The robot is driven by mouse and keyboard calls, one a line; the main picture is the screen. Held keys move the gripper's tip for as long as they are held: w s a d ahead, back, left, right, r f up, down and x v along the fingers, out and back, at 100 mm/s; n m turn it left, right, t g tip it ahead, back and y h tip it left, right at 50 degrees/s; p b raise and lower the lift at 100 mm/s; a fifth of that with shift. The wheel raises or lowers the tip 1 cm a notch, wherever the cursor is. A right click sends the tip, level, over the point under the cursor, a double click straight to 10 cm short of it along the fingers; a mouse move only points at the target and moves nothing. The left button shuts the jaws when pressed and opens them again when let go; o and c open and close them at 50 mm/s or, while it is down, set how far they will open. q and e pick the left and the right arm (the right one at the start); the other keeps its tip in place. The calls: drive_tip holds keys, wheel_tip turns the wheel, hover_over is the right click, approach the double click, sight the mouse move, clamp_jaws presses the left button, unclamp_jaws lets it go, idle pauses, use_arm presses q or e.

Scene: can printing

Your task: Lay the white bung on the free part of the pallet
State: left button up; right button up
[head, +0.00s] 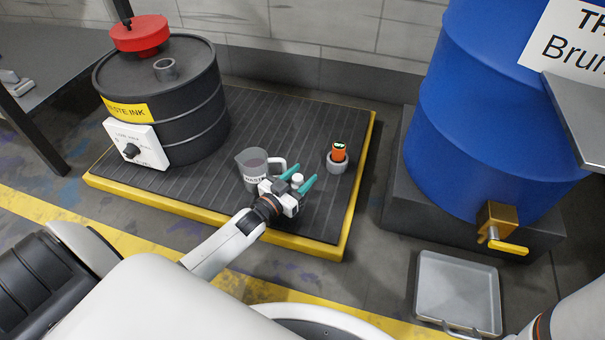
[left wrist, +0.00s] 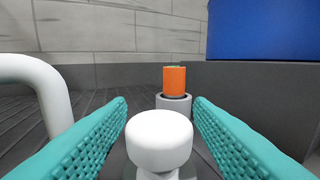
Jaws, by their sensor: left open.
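The white bung (head: 297,180) is at the front right of the dark ribbed pallet (head: 300,115) with yellow edges. In the left wrist view the bung (left wrist: 160,142) shows a rounded white head on a narrower neck. It appears upright, between the two teal fingers. My left gripper (head: 307,172) is open around it, with a gap on each side. Its fingers also show in the left wrist view (left wrist: 160,112). The bung's lower end is hidden, so I cannot tell what it rests on. My right gripper is not in view; only part of that arm shows at lower right.
A jug (head: 252,170) stands just left of my left gripper. An orange item (head: 339,152) sits in a grey cup (head: 336,166) beyond it. The black waste ink drum (head: 185,110) fills the pallet's left. A blue drum (head: 470,120) and metal tray (head: 458,290) are right.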

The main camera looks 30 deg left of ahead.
use_arm(q)
drive_tip(key=s+p, duration=0.1)
drive_tip(key=s, duration=0.2)
drive_tip(key=s+a+p, duration=0.1)
drive_tip(key=s+p, duration=0.1)
drive_tip(key=s, duration=0.1)
drive_tip(key=s+p, duration=0.2)
drive_tip(key=s, duration=0.2)
drive_tip(key=shift+a+r, duration=0.15)
drive_tip(key=shift+a, duration=0.1)
drive_tip(key=shift+s+a, duration=0.1)
drive_tip(key=shift+s, duration=0.4)
